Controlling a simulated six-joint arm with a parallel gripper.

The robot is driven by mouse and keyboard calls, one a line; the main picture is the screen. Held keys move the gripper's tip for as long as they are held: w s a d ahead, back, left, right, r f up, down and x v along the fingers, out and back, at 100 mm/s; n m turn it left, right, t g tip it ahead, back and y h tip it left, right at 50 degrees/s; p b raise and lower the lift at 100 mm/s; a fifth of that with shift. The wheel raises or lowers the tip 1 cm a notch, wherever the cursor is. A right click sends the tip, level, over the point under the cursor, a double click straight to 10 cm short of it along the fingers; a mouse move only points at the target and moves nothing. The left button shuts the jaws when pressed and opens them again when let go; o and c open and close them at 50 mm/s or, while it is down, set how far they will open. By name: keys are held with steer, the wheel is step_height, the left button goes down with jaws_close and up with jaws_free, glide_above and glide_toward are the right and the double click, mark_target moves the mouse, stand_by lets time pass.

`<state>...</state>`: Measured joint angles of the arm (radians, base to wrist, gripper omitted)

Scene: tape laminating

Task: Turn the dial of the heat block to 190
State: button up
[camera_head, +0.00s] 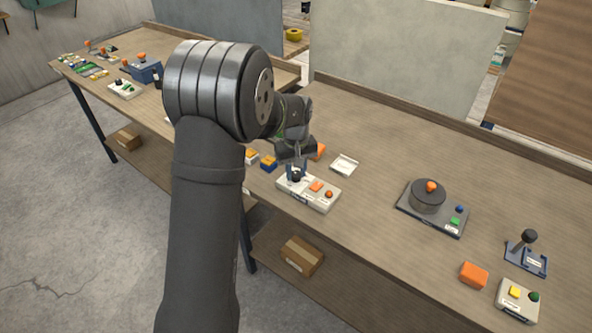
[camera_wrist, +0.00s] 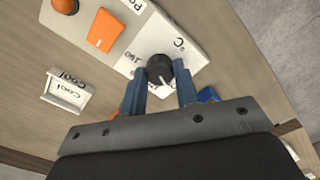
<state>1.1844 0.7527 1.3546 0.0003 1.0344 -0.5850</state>
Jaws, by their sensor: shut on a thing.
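The heat block panel (camera_head: 320,203) is a long white box on the table, below my gripper in the head view. It carries a black dial, an orange square button (camera_head: 316,186) and a round orange knob (camera_head: 329,194). In the wrist view the black dial (camera_wrist: 160,70) has a white pointer line on it, and the marking "°C" shows beside it on the white panel (camera_wrist: 185,35). My gripper (camera_wrist: 160,84) has its two blue fingers on either side of the dial, shut on it. The orange button shows in the wrist view (camera_wrist: 103,30). Most scale numbers are too small or hidden.
A white tray marked "Cool" (camera_wrist: 67,90) lies left of the panel in the wrist view. A round dark device (camera_head: 428,196) stands farther right, with clear tabletop between.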

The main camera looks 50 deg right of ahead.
steer(key=m, duration=0.7)
steer(key=shift+m, duration=0.3)
steer(key=m, duration=0.3)
steer(key=shift+m, duration=0.3)
steer(key=m, duration=0.3)
steer(key=shift+m, duration=0.3)
steer(key=m, duration=1.1)
steer(key=shift+m, duration=0.4)
steer(key=shift+r, duration=0.1)
steer(key=o, duration=1)
steer(key=shift+c, duration=0.2)
